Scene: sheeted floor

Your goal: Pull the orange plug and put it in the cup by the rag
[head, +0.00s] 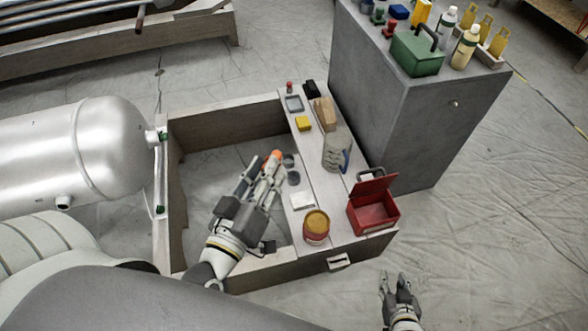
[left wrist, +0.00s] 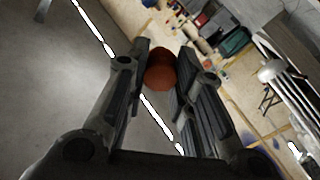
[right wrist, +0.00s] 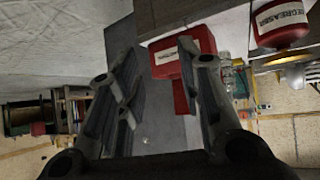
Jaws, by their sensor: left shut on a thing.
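The orange plug (head: 276,154) shows at the fingertips of my left gripper (head: 268,166). In the left wrist view the round orange-red plug (left wrist: 160,70) sits between the two fingers, and the gripper is shut on it. Two small grey cups, a farther one (head: 288,160) and a nearer one (head: 293,178), stand just right of the gripper at the bench edge. A white flat piece (head: 302,200), perhaps the rag, lies close to the nearer cup. My right gripper (head: 394,282) is open and empty, off the bench's front right corner.
A red toolbox (head: 374,214) with a raised lid and a yellow-topped tin (head: 316,227) stand at the bench's near end. A grey cabinet (head: 400,110) and silver tank (head: 100,150) flank the bench.

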